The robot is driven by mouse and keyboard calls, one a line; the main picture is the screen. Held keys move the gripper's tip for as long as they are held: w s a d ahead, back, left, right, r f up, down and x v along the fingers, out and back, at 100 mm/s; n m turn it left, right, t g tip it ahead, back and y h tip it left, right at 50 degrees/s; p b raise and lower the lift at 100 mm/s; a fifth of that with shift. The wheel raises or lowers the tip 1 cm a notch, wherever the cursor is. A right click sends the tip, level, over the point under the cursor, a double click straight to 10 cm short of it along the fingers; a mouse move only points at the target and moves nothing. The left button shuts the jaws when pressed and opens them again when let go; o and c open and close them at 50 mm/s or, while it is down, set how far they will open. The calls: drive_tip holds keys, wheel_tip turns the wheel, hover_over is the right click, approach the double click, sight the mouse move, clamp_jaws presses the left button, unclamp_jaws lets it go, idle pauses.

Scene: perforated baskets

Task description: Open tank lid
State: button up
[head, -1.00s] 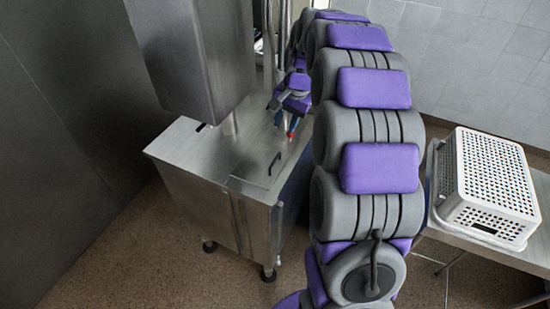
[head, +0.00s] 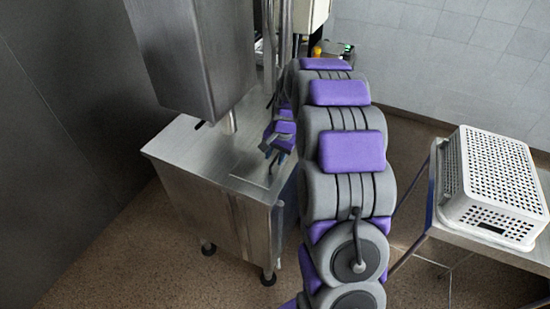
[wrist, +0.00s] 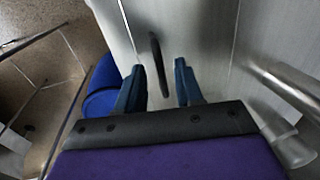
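The tank (head: 190,185) is a stainless steel box on short feet, left of my arm in the head view. Its lid (head: 245,188) is a flat panel in the top and lies closed. In the wrist view the lid (wrist: 195,30) carries a dark, narrow handle (wrist: 158,62). My gripper (wrist: 160,85) is open, with its two blue fingers apart. The handle's near end appears in line with the gap between the fingertips; I cannot tell whether they touch it. In the head view my gripper (head: 275,155) is over the tank top, and the handle is mostly hidden there.
A tall metal housing (head: 195,60) and pipes rise above the tank's back. A metal tube (wrist: 290,90) runs close to the right of my gripper. A white perforated basket (head: 500,175) sits on a table (head: 480,245) at the right. Floor is clear in front.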

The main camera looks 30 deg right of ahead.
drive_tip(key=shift+f, duration=0.4)
drive_tip(key=shift+c, duration=0.2)
clamp_jaws()
idle(1.0)
